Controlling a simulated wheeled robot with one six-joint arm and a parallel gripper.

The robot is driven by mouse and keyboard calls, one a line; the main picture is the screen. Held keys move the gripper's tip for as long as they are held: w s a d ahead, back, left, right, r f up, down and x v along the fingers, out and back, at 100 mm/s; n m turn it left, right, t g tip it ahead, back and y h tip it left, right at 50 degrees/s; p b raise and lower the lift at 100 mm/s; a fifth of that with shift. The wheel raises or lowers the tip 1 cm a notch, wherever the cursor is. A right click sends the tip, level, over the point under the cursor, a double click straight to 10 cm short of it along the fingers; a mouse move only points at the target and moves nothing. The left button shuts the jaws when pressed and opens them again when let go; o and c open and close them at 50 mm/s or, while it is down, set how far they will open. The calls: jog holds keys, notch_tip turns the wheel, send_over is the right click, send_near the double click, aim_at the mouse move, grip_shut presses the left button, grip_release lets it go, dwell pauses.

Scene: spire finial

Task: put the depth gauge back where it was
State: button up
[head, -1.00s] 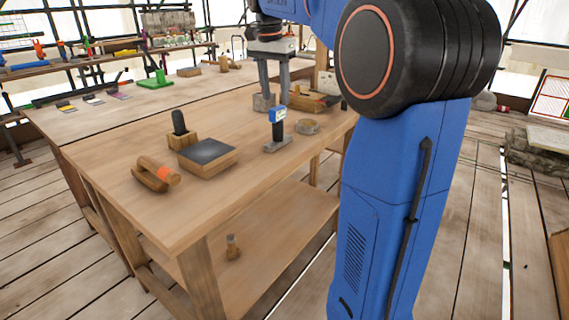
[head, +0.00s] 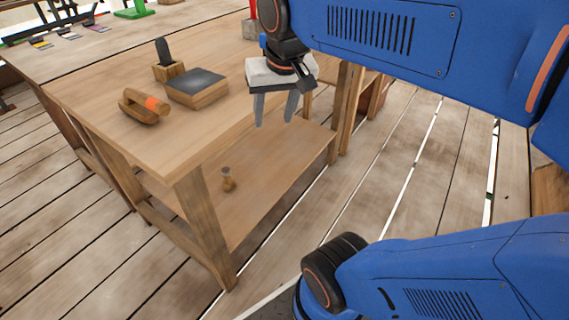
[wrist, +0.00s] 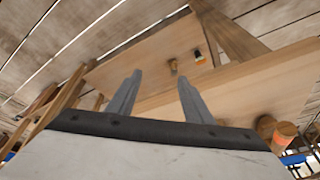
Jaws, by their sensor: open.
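My gripper (head: 274,122) is open and empty in the head view, fingers pointing down, just off the near right edge of the workbench. In the wrist view its two fingers (wrist: 160,80) are apart, with the bench's lower shelf (wrist: 140,62) beyond them.
On the bench top (head: 150,145) stand a dark-topped block (head: 197,85), a wooden holder with a black piece (head: 168,68) and a wooden tool with an orange band (head: 145,105). Bench legs (head: 205,225) bound the shelf.

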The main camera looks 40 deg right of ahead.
jog(key=s+a+f+n+t, duration=0.1)
jog(key=s+a+f+n, duration=0.1)
jog(key=s+f, duration=0.5)
notch_tip(320, 180, down, 2)
jog(key=shift+s+a+n+y, duration=0.2)
jog(key=shift+s+n+y, duration=0.1)
jog(key=shift+n, duration=0.5)
